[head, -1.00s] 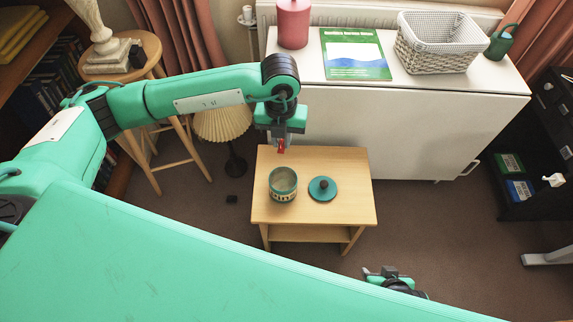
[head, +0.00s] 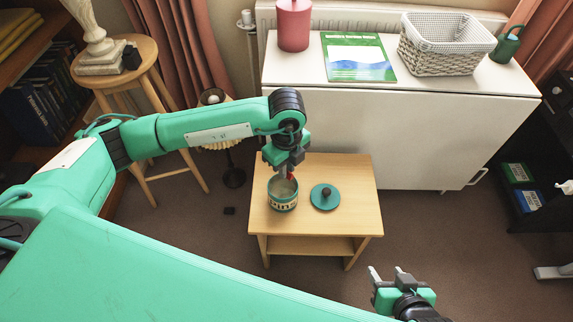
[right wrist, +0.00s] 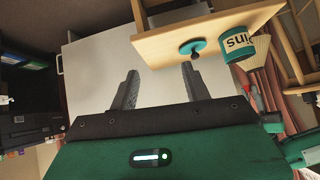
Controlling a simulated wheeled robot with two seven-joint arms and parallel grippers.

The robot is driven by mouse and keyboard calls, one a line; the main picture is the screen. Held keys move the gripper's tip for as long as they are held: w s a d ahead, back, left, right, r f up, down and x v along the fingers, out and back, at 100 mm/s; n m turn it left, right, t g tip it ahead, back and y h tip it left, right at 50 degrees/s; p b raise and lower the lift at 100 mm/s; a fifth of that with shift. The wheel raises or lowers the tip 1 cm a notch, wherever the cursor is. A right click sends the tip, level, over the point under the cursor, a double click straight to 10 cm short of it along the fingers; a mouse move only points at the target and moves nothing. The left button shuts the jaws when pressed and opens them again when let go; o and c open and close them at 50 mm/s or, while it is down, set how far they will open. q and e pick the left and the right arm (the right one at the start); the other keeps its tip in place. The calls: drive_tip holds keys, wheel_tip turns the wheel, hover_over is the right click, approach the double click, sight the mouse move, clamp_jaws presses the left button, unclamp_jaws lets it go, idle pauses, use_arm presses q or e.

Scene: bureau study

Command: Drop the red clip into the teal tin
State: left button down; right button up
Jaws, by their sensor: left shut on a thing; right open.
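The red clip (head: 290,176) is a small red piece between the fingertips of my left gripper (head: 289,172), mostly hidden by them. My left gripper is shut on it and points down at the tin's upper right rim. The teal tin (head: 283,203) stands open and upright on the small wooden table, with a pale lettered band. The tin (right wrist: 238,45) also shows in the right wrist view. I cannot tell whether the clip is inside the rim. My right gripper (head: 387,273) is open and empty, low at the front right of the table.
The teal lid (head: 325,197) with a dark knob lies on the wooden table (head: 350,220), right of the tin. A white cabinet (head: 400,135) stands behind, bearing a basket (head: 445,45), a green book and a pink container. A stool (head: 140,75) stands at the left.

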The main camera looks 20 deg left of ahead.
use_arm(q)
wheel_tip(320, 180, down, 3)
drive_tip(key=shift+r+b, duration=0.15)
drive_tip(key=shift+b, duration=0.7)
drive_tip(key=shift+f+b, duration=0.35)
drive_tip(key=shift+f, duration=0.55)
use_arm(e)
drive_tip(key=shift+w+a+r+t+y, duration=0.1)
drive_tip(key=shift+w+a+t+y, duration=0.25)
drive_tip(key=shift+a+t, duration=0.5)
drive_tip(key=shift+w+a+r+t+y, duration=0.15)
drive_tip(key=shift+a+t+y, duration=0.45)
drive_tip(key=shift+a, duration=0.45)
drive_tip(key=shift+w+a+r+t+y, duration=0.1)
drive_tip(key=shift+w+a+t+y, duration=0.1)
drive_tip(key=shift+a+t+y, duration=0.55)
drive_tip(key=shift+a+h, duration=0.2)
drive_tip(key=shift+h, duration=0.1)
use_arm(q)
drive_tip(key=c, duration=1.3)
unclamp_jaws()
